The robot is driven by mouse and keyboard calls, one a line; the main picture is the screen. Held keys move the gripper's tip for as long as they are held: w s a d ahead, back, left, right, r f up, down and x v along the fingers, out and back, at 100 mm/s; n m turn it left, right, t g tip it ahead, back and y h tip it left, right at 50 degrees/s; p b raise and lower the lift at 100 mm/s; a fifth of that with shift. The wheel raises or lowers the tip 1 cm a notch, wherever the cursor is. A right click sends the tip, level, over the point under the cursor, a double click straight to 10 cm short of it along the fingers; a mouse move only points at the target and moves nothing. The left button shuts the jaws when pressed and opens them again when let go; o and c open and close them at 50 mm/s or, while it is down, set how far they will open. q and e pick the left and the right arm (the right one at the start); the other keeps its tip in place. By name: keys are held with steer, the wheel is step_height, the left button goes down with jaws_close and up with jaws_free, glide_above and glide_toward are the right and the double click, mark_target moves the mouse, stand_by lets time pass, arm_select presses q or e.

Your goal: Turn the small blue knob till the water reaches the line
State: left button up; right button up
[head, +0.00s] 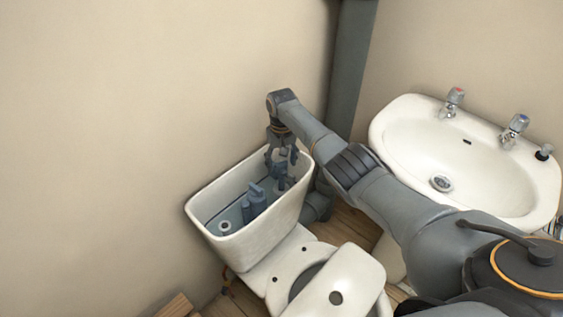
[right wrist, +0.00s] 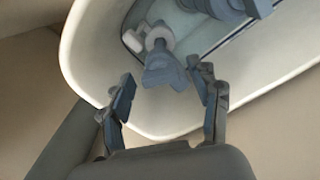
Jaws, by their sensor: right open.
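The open white cistern (head: 250,222) holds grey-blue water (head: 234,214) at the bottom. My right gripper (head: 282,161) points down into the cistern's right end, open and empty. In the right wrist view the small blue knob (right wrist: 164,68) lies just ahead of and between the open fingertips (right wrist: 165,84), seemingly apart from both. A pale round collar (right wrist: 159,38) sits behind it. In the head view the knob is largely hidden by the gripper. My left gripper is not in view.
A blue-grey flush valve (head: 255,202) stands mid-cistern, left of my gripper, with a pale round fitting (head: 225,226) further left. The cistern walls are close around. The toilet lid (head: 345,285) is in front; a washbasin (head: 470,160) is at right.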

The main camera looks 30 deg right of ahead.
steer(key=shift+c, duration=0.9)
steer(key=c, duration=1)
steer(key=shift+r+n+p, duration=0.1)
steer(key=shift+n+p, duration=0.2)
steer(key=shift+n, duration=0.4)
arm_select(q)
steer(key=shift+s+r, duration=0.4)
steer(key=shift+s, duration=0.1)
arm_select(e)
steer(key=shift+n, duration=1.3)
steer(key=o, duration=1.2)
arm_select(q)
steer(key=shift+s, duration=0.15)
